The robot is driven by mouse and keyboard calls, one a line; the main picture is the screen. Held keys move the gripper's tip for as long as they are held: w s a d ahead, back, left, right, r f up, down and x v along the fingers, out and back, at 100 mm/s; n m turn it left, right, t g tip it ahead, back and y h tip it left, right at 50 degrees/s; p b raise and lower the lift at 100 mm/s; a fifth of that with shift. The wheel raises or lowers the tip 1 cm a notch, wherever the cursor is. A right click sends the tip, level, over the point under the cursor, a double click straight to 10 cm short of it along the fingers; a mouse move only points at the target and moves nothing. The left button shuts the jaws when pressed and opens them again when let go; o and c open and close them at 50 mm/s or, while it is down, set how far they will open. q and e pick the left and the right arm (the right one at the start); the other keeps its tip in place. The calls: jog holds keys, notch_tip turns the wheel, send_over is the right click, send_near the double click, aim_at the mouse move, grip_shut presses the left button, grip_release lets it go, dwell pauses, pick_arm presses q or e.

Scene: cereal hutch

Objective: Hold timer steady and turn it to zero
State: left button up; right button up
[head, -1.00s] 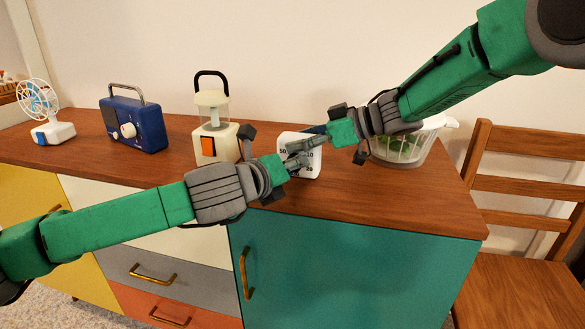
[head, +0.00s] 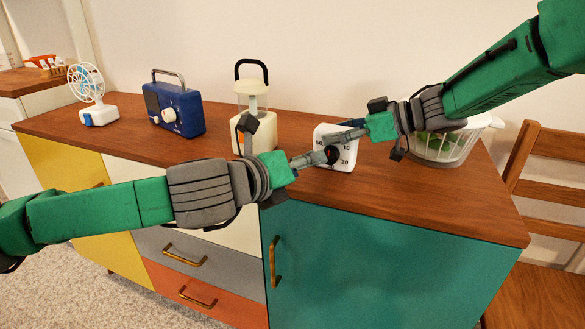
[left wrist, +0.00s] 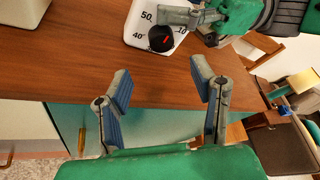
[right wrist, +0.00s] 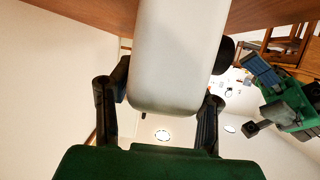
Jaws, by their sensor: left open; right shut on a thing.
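The white timer (head: 345,165) stands on the wooden top, numbers on its front face. My left gripper (left wrist: 160,86) is open and empty, fingers apart in front of the dial with a gap. In the head view its fingers (head: 316,158) partly overlap the dial.
A cream lantern (head: 262,135) and a blue radio (head: 183,112) stand left of the timer, with a fan (head: 90,95) farther left. A white basket (head: 455,148) with green contents is behind my right arm. A wooden chair (head: 550,190) stands at the right.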

pick_arm(q)
jog(key=shift+v, duration=1.75)
pick_arm(e)
jog(key=o, duration=1.4)
